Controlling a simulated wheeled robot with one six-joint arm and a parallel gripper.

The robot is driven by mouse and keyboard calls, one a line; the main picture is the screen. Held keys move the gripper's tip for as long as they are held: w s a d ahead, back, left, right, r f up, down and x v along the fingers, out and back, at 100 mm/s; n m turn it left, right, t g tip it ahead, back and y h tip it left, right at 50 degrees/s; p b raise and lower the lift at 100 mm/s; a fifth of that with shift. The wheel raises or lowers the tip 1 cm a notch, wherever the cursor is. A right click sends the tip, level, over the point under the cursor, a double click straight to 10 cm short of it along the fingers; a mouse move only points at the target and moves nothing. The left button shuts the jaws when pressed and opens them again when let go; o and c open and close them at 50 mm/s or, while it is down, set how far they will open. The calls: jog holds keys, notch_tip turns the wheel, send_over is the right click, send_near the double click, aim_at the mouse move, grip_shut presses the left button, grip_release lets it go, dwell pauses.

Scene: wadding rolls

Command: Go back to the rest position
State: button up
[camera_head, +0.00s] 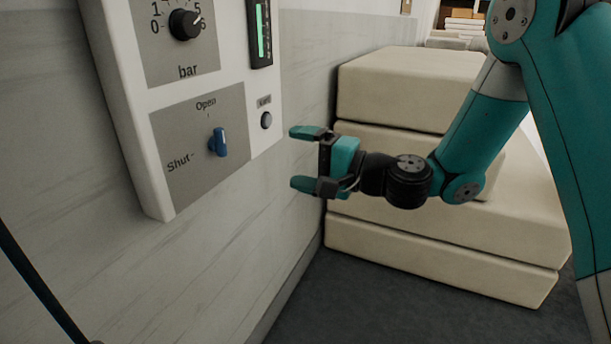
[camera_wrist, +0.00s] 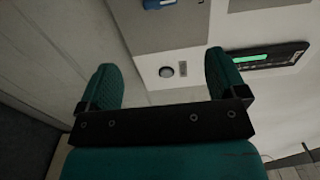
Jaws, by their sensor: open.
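My gripper (camera_head: 308,160) is open and empty in the head view, its two teal fingers pointing left toward the control panel (camera_head: 152,170). It stands apart from the panel, to the right of and a little below a small round button (camera_head: 266,120). In the wrist view my gripper (camera_wrist: 165,88) has its fingers spread with nothing between them, and the round button (camera_wrist: 166,71) shows beyond them. The blue lever (camera_head: 218,142) on the panel stands close to upright, between the marks Open and Shut.
Stacked cream wadding blocks (camera_head: 440,230) stand behind and below my arm. A black dial (camera_head: 185,24) marked bar and a green-lit gauge (camera_head: 260,32) sit on the panel, on a pale wall (camera_head: 60,110). Dark floor (camera_head: 340,300) shows free at the bottom.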

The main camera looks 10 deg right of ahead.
jog(key=shift+s+d, duration=0.2)
jog(key=s+a+r+n+g+h+p, duration=0.1)
jog(key=s+a+r+n+g+p, duration=0.3)
jog(key=s, duration=0.3)
jog(key=s+a+r+n+g+h+p, duration=0.1)
jog(key=s+a+r+n+g+p, duration=0.15)
jog(key=s+n+g, duration=0.35)
jog(key=s+d+r+n+h+p, duration=0.1)
jog(key=s+d+n+h+p, duration=0.1)
jog(key=s+d+h, duration=0.2)
jog(key=s+d+r+n+g+h+p, duration=0.1)
jog(key=s+d+h, duration=0.3)
jog(key=s, duration=0.5)
jog(key=shift+d+r+n+p, duration=0.35)
jog(key=shift+d+n+p, duration=0.15)
jog(key=shift+d+n, duration=0.4)
